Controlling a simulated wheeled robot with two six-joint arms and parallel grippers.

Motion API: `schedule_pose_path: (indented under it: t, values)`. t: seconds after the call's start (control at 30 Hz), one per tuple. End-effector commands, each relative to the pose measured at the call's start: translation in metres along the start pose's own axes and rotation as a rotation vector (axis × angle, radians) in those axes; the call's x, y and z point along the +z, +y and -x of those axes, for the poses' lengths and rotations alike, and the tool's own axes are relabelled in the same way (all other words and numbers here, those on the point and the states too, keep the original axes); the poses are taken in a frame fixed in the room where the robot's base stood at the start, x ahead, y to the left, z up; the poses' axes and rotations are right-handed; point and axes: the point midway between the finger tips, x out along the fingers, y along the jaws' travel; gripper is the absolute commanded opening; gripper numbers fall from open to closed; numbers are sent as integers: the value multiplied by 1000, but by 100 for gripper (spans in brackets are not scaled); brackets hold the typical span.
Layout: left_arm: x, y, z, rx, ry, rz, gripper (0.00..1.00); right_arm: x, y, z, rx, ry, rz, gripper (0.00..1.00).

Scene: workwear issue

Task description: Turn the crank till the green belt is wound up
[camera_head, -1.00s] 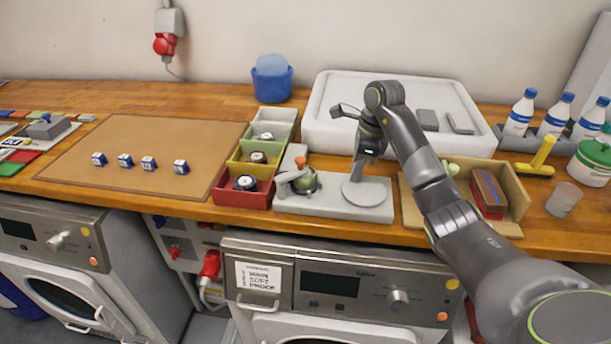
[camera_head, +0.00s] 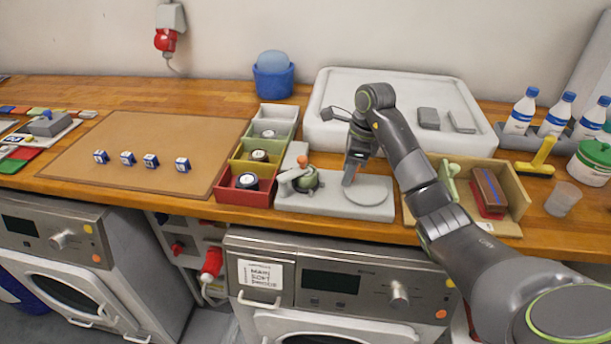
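A small belt winder stands on the left part of a pale grey base (camera_head: 330,207). Its crank has an orange knob (camera_head: 302,160) on top. The green belt (camera_head: 308,180) shows as a small roll at the winder, partly covered by the grey crank parts; how much is wound I cannot tell. My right gripper (camera_head: 350,178) points down over the base, between the winder and the round grey disc (camera_head: 367,191). It is to the right of the orange knob and apart from it. Its fingers are too small to tell open from shut. My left gripper is out of view.
Red, yellow and green bins (camera_head: 232,195) with rolled belts stand close left of the winder. A white tray (camera_head: 320,130) lies behind. A wooden box (camera_head: 516,212) is to the right, under my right arm. The brown mat (camera_head: 130,170) holds several small blue-white cubes.

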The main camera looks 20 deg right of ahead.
Motion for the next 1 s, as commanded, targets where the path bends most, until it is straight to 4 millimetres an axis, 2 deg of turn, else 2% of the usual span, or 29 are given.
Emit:
schedule_pose_path:
  t: [0.7, 0.8, 1.0]
  values:
    - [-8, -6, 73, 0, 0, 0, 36, 15, 0, 73, -2, -1, 1, 40]
    - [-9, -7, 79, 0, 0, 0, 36, 16, 0, 79, -2, -1, 1, 40]
    - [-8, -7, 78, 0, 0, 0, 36, 16, 0, 78, -2, -1, 1, 40]
